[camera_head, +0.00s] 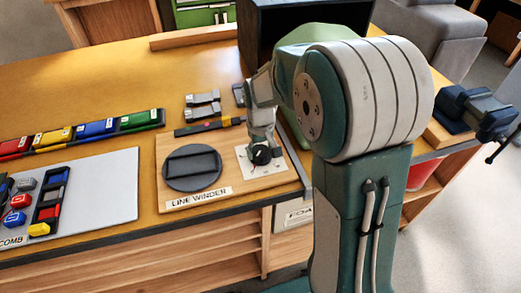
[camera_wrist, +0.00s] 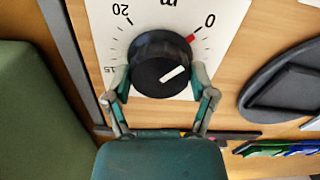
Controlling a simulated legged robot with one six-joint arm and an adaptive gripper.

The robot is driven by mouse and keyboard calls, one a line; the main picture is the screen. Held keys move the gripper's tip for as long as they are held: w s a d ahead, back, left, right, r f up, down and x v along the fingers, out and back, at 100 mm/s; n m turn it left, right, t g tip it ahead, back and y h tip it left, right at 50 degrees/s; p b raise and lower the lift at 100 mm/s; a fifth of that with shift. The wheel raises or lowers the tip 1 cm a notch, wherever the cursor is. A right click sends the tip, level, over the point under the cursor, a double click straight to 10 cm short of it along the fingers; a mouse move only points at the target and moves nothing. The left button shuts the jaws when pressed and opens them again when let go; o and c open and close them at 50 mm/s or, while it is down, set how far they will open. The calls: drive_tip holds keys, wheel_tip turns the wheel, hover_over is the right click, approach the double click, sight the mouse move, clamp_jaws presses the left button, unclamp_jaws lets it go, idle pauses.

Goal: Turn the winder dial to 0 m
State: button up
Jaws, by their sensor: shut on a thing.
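The winder dial is a black round knob (camera_wrist: 150,50) on a white scale plate (camera_wrist: 232,12) in the wrist view. Its face has a white line that points up and right, toward the side of the 0. A red mark (camera_wrist: 190,38) lies at the knob's edge near the 0; the 20 and 15 are on the left. My gripper (camera_wrist: 160,82) has one finger on each side of the knob and is shut on it. In the head view my gripper (camera_head: 262,144) reaches down onto the knob (camera_head: 260,156), on the right of the line winder board (camera_head: 228,186).
A dark round reel (camera_head: 192,168) lies left of the dial. A dark bar (camera_head: 205,128) and grey metal parts (camera_head: 203,104) lie behind the board. Coloured blocks (camera_head: 95,128) and a pale tray (camera_head: 110,195) stand further left. A dark open box (camera_head: 290,30) stands behind my arm.

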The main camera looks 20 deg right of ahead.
sight(260, 150)
drive_tip(key=shift+w, duration=0.15)
idle(0.4)
drive_tip(key=o, duration=1)
drive_tip(key=shift+o, duration=0.2)
wheel_tip(260, 150, up, 12)
drive_tip(key=shift+a, duration=0.1)
drive_tip(key=s+r+m+t, duration=0.1)
drive_tip(key=s+r+t, duration=0.1)
drive_tip(key=s, duration=0.8)
drive_tip(key=s+r+m+t, duration=0.1)
drive_tip(key=s+t, duration=0.2)
drive_tip(key=s, duration=0.8)
drive_tip(key=shift+r+t, duration=0.3)
drive_tip(key=shift+r, duration=0.1)
